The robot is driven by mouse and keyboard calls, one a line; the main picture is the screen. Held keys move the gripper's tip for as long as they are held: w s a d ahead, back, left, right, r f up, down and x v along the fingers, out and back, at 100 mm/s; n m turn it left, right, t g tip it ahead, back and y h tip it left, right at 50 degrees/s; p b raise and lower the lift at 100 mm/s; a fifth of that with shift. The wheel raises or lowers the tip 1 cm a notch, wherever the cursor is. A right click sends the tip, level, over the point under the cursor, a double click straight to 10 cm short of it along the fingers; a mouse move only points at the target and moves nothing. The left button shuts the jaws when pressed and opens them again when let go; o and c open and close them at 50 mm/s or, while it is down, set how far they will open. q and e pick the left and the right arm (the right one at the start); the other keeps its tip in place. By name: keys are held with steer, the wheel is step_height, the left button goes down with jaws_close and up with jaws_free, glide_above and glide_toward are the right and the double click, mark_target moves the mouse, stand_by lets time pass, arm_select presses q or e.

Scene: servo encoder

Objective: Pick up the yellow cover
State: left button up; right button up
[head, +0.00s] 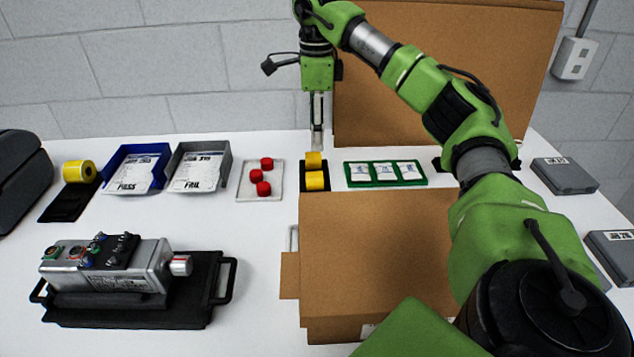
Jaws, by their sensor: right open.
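Two yellow covers sit on a small black tray (304,187) near the back middle of the table. The rear yellow cover (313,160) is directly below the fingertips of my right gripper (317,140). The front yellow cover (314,181) is just in front of it. My right gripper points straight down and is open. I cannot tell whether its fingers touch the rear cover. My left gripper is not in view.
An open cardboard box (375,260) stands in front of the tray, its flap (440,70) raised behind. A tray of red caps (245,190) is left, a green tray (421,182) right. A metal servo unit (107,275) lies at front left.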

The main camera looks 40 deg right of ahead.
mark_target(317, 173)
step_height(317, 173, down, 13)
steer(key=shift+s+r+p, duration=0.1)
steer(key=shift+r+p, duration=0.05)
steer(key=shift+p, duration=0.55)
steer(key=c, duration=0.8)
